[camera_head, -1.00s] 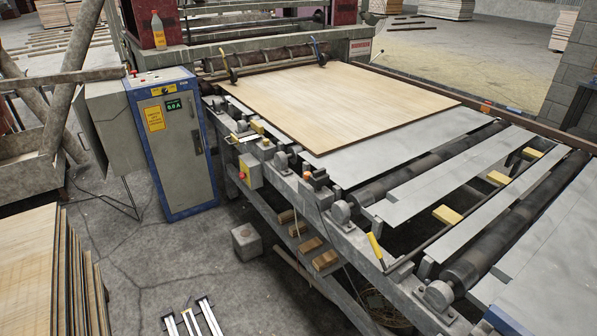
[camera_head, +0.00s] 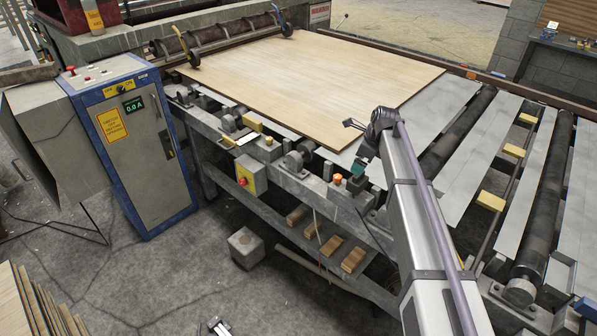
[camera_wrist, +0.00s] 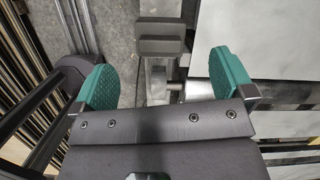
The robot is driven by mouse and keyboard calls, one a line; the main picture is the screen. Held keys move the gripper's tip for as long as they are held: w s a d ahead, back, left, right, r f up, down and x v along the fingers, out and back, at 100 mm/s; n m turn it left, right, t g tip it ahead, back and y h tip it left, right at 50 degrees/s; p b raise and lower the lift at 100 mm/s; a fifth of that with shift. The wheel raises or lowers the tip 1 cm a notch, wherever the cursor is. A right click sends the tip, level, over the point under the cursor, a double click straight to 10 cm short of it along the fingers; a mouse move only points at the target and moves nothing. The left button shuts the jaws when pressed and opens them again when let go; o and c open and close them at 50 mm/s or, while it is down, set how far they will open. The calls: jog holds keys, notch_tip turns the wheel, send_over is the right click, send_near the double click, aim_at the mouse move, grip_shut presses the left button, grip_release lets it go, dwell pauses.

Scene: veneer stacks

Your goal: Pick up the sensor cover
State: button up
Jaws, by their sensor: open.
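A dark grey blocky piece with a raised ridge, which looks like the sensor cover (camera_wrist: 162,47), is at the top middle of the wrist view. It lies just beyond my fingertips, roughly centred between them, with nothing touching it. My gripper (camera_wrist: 163,62) is open and empty, its two green textured fingers spread wide. In the head view my gripper (camera_head: 358,168) is over the near side rail of the roller table, right of an orange button.
The roller table (camera_head: 460,200) carries a large veneer sheet (camera_head: 310,75). A blue-edged control cabinet (camera_head: 140,150) stands at left. A yellow switch box (camera_head: 250,178) hangs on the frame. A grey block (camera_head: 246,248) sits on the floor, with open concrete around it.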

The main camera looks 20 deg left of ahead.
aim_at(362, 175)
jog(key=shift+d+m, duration=0.2)
jog(key=shift+m, duration=1)
jog(key=f+b, duration=0.1)
jog(key=b, duration=0.1)
jog(key=f+b, duration=0.1)
jog(key=f, duration=0.1)
jog(key=f+b, duration=0.2)
jog(key=shift+d+f+b, duration=0.2)
jog(key=shift+d+b, duration=0.05)
jog(key=shift+b, duration=0.1)
jog(key=shift+w+a, duration=0.15)
jog(key=shift+a, duration=0.05)
jog(key=b+x, duration=0.5)
jog(key=shift+a+f, duration=0.15)
jog(key=shift+f, duration=0.05)
jog(key=shift+r, duration=0.3)
jog(key=c, duration=0.9)
